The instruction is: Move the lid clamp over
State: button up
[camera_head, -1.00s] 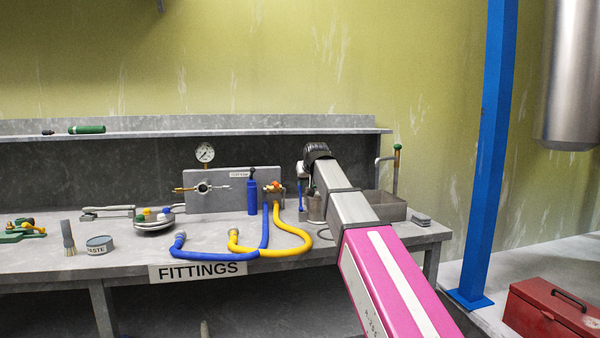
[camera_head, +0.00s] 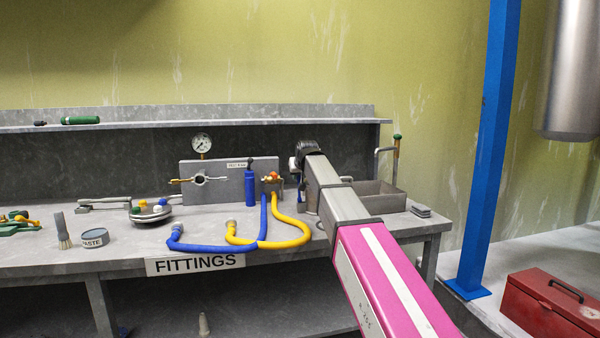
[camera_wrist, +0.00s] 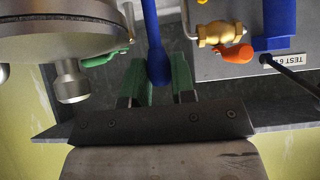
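My gripper (camera_wrist: 160,85) has its green-padded fingers on both sides of a blue rod with a rounded end (camera_wrist: 157,68), which looks like the lid clamp's handle. The fingers sit close together and look shut on it. In the head view my gripper (camera_head: 306,158) is beyond my arm, and its fingers are hidden. A bit of blue (camera_head: 301,186) shows beside it. A large round steel part (camera_wrist: 55,18) with a short knob fills the upper left of the wrist view. The clamp's base is hidden.
A brass valve with an orange handle (camera_wrist: 222,38) and a blue cylinder (camera_wrist: 283,22) are near my gripper. The grey panel (camera_head: 215,165), blue hose (camera_head: 210,248) and yellow hose (camera_head: 290,238) lie left of my arm. A grey bin (camera_head: 385,201) stands right. The right bench front is clear.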

jog(key=shift+c, duration=0.5)
jog(key=shift+s, duration=0.25)
jog(key=shift+s+d+r, duration=0.1)
jog(key=shift+s+d, duration=0.15)
jog(key=shift+s, duration=0.45)
jog(key=shift+s+d, duration=0.2)
jog(key=shift+s, duration=0.45)
jog(key=shift+s+d+f, duration=0.2)
jog(key=shift+s, duration=0.5)
jog(key=shift+s+d+f, duration=0.2)
jog(key=shift+s, duration=0.5)
